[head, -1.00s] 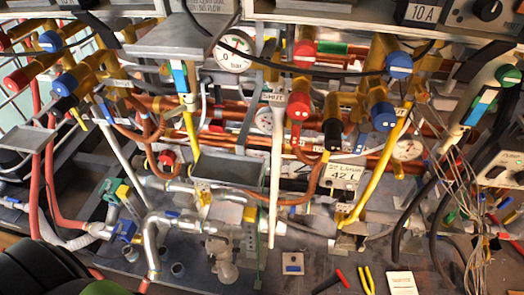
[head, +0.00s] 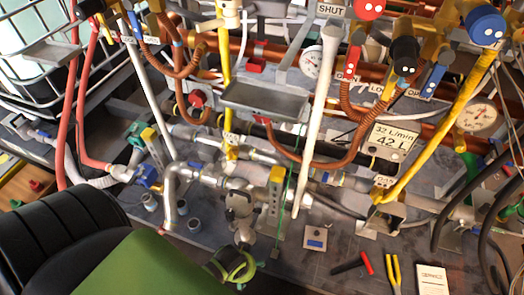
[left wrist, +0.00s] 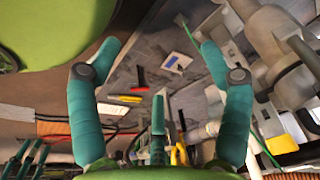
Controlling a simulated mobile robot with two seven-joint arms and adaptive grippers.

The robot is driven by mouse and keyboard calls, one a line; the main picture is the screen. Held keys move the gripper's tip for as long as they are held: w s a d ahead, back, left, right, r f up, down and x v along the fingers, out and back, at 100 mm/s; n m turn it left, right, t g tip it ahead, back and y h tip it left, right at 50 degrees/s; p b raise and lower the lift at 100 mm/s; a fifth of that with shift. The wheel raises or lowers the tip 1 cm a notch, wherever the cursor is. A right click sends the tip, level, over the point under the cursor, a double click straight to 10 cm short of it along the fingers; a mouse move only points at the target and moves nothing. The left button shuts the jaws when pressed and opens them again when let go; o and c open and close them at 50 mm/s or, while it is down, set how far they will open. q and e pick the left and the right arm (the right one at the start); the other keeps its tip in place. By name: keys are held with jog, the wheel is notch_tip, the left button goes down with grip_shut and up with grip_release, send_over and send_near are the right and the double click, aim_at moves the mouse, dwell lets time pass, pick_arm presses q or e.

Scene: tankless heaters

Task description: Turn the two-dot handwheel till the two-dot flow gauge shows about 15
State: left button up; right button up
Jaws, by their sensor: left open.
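In the head view, a black round handwheel (head: 405,54) faces me at the upper right and seems to bear two small pale dots. A red one (head: 369,8) and a blue one (head: 486,22) flank it. My left gripper (head: 235,265) is low, over the front of the bench, far below and left of the handwheels. In the left wrist view its teal fingers (left wrist: 160,50) are apart and empty.
A grey tray (head: 264,101), a pale pole (head: 318,120) and copper hoses (head: 322,160) stand before the pipes. Pliers (head: 393,272), a red-handled tool (head: 352,265) and a white card (head: 432,279) lie on the bench. A display plate (head: 392,142) reads 32 L/min, 42 L.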

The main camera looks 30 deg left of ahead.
notch_tip(320, 180, up, 4)
jog(key=w+b, duration=0.2)
jog(key=b, duration=0.2)
pick_arm(q)
jog(key=w+a+r+n+t+y+b, duration=0.1)
jog(key=w+a+r+t, duration=0.4)
jog(key=w+r, duration=0.45)
jog(key=w+a+r+n+t+y+b, duration=0.1)
jog(key=w+a+r+t+y, duration=0.1)
jog(key=w+a+r+t, duration=0.5)
jog(key=w+a+r+n+t+y+b, duration=0.1)
jog(key=w+a+r+t, duration=0.2)
jog(key=w+r, duration=0.8)
jog(key=shift+r+x, duration=0.25)
jog(key=shift+x, duration=0.95)
jog(key=shift+r+x, duration=0.25)
jog(key=shift+x, duration=0.9)
pick_arm(e)
jog(key=s+f, duration=0.3)
jog(key=f, duration=1.3)
jog(key=shift+s, duration=0.15)
jog(key=shift+d, duration=0.1)
pick_arm(q)
jog(key=c, duration=1.2)
